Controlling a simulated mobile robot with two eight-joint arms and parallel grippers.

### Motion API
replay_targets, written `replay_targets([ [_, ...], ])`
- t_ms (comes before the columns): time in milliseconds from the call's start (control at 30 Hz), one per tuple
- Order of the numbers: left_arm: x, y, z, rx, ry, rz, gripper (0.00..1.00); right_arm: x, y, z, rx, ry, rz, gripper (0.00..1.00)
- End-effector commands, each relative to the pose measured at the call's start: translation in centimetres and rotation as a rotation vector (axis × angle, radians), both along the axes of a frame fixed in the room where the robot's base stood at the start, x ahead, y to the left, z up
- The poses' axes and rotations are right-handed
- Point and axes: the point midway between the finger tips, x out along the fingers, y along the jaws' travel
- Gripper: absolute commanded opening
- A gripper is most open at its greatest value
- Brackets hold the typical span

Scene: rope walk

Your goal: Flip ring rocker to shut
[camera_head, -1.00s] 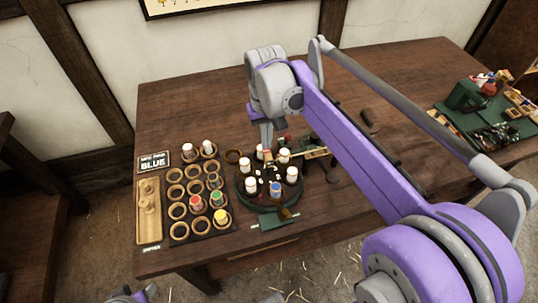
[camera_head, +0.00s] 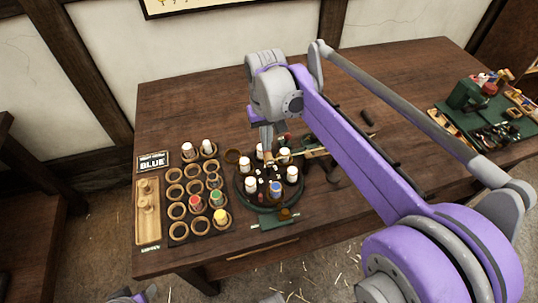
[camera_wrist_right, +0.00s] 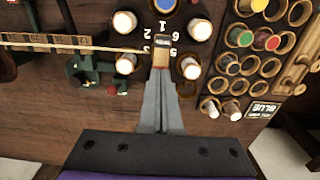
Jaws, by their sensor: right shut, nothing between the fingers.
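The dark round ring (camera_head: 241,200) stands on the table and carries several white-topped spools (camera_head: 292,174) and one blue-topped spool (camera_head: 275,188). Numbers show on it in the right wrist view. A small tan block with a pale top (camera_wrist_right: 162,44) sits among the numbers; it may be the rocker, but I cannot tell which way it is tipped. My right gripper (camera_head: 268,153) points down over the far part of the ring, shut and empty. In the right wrist view its fingertips (camera_wrist_right: 162,70) are at the block's edge; I cannot tell whether they touch. My left gripper is not in view.
A rack of wooden cups (camera_head: 174,192) with red, green, yellow and white spools stands left of the ring. A sign reading BLUE (camera_head: 153,162) is behind a wooden tray (camera_head: 148,232). Green fittings stand at the far right (camera_head: 468,95).

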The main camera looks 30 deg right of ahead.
Motion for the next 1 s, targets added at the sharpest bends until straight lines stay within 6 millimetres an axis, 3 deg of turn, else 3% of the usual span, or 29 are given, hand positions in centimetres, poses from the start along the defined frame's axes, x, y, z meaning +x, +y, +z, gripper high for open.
replay_targets([
  [567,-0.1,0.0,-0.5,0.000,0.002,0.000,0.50,0.0,0.0,-0.8,0.000,0.001,0.000,0.00],
  [1000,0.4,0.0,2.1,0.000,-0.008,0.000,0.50,0.1,0.0,2.3,0.000,-0.001,0.000,0.00],
])
